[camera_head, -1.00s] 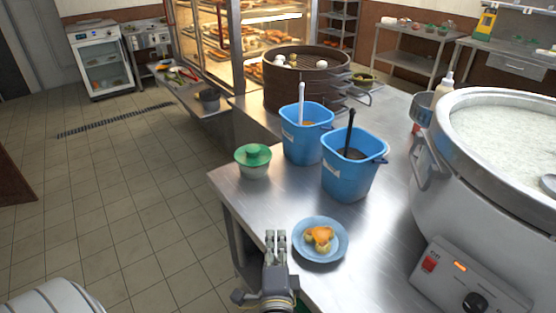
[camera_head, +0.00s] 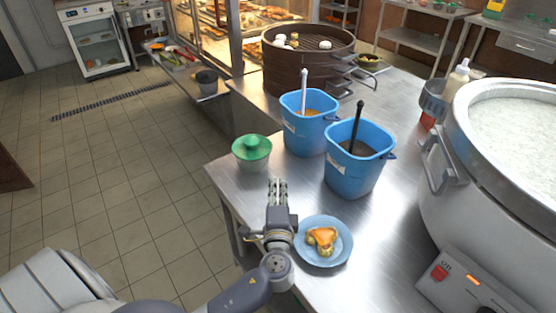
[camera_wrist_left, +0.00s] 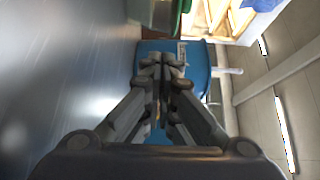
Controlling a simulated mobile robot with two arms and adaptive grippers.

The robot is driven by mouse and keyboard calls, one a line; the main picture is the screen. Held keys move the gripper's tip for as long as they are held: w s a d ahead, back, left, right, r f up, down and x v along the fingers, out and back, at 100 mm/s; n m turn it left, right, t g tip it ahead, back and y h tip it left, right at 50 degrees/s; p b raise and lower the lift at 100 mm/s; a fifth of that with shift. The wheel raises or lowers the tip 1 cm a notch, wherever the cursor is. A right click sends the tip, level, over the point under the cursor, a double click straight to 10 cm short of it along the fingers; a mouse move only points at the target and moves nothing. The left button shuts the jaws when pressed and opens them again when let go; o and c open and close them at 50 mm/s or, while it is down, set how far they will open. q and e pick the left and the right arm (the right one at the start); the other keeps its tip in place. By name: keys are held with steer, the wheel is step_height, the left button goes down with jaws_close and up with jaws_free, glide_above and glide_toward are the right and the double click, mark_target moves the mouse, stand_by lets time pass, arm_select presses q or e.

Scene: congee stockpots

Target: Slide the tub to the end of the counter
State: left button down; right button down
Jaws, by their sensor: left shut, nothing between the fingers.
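A small tub with a green lid and pale body (camera_head: 252,163) stands upright near the left edge of the steel counter (camera_head: 222,176). It shows partly at the top of the left wrist view (camera_wrist_left: 157,14). My left gripper (camera_head: 277,182) is shut and empty, to the right and nearer side of the tub, apart from it. Its fingers also show in the left wrist view (camera_wrist_left: 164,66). Two blue buckets, one with a white handle (camera_head: 305,136) and one with a black handle (camera_head: 350,180), stand beyond and to the right. My right gripper is not in view.
A blue plate of food (camera_head: 341,251) lies just right of my left wrist. A large pot of congee (camera_head: 450,215) fills the right side. A round steamer (camera_head: 300,75) stands behind the buckets. Open floor lies left of the counter.

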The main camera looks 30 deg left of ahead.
mark_target(268, 157)
arm_select(q)
steer(key=x, duration=1)
steer(key=shift+w+a+r+b, duration=0.1)
steer(key=shift+a+b, duration=0.05)
steer(key=shift+b, duration=0.2)
steer(key=shift+s+a, duration=1)
steer(key=shift+s, duration=0.3)
